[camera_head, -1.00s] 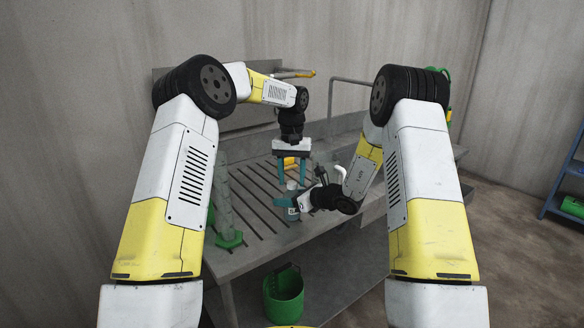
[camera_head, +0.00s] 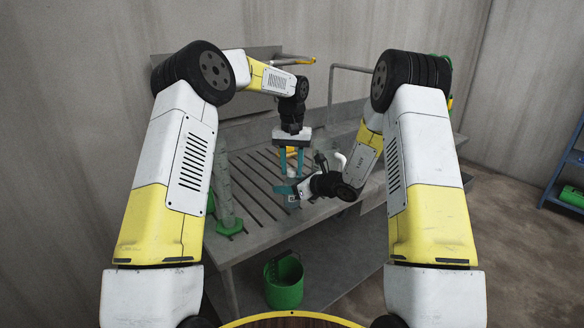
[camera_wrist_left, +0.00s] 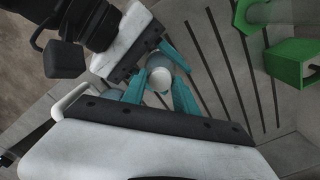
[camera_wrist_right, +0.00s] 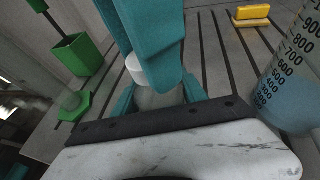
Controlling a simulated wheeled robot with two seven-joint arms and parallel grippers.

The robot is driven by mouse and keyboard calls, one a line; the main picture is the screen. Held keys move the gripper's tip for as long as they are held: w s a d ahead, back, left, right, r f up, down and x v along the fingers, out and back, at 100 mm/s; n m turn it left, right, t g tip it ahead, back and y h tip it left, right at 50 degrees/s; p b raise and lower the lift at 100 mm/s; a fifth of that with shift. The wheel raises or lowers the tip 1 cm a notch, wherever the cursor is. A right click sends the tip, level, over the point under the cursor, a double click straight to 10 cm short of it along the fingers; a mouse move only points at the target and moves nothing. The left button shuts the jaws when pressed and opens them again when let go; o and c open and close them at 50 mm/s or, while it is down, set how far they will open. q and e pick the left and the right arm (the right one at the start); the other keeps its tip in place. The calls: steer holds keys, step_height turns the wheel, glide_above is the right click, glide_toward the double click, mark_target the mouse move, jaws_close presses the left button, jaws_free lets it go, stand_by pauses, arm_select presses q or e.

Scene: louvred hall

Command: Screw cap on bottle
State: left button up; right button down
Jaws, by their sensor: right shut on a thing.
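The pale, translucent bottle (camera_wrist_right: 152,98) is held upright over the slatted bench between the teal fingers of my right gripper (camera_wrist_right: 160,100), which is shut on it. The white cap (camera_wrist_right: 135,68) sits at the top of the bottle; it also shows as a pale disc in the left wrist view (camera_wrist_left: 160,78). How tightly it sits I cannot tell. My left gripper (camera_head: 291,172) points straight down over the bottle. Its fingers are apart, one on each side of the cap, and partly hide it in the right wrist view.
A measuring cylinder on a green foot (camera_head: 229,225) stands left on the bench (camera_head: 250,240). A graduated beaker with blue liquid (camera_wrist_right: 290,90) and a yellow object (camera_wrist_right: 253,13) are near the right gripper. A green bucket (camera_head: 284,285) is below the bench's front edge.

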arm_select(q)
steer(key=o, duration=0.3)
step_height(320, 180, up, 12)
stand_by(0.5)
arm_select(e)
steer(key=c, duration=0.6)
jaws_free()
steer(key=shift+o, duration=0.2)
steer(key=v, duration=0.7)
steer(key=shift+s+d+r, duration=0.2)
steer(key=shift+s+d, duration=0.05)
steer(key=shift+d, duration=0.05)
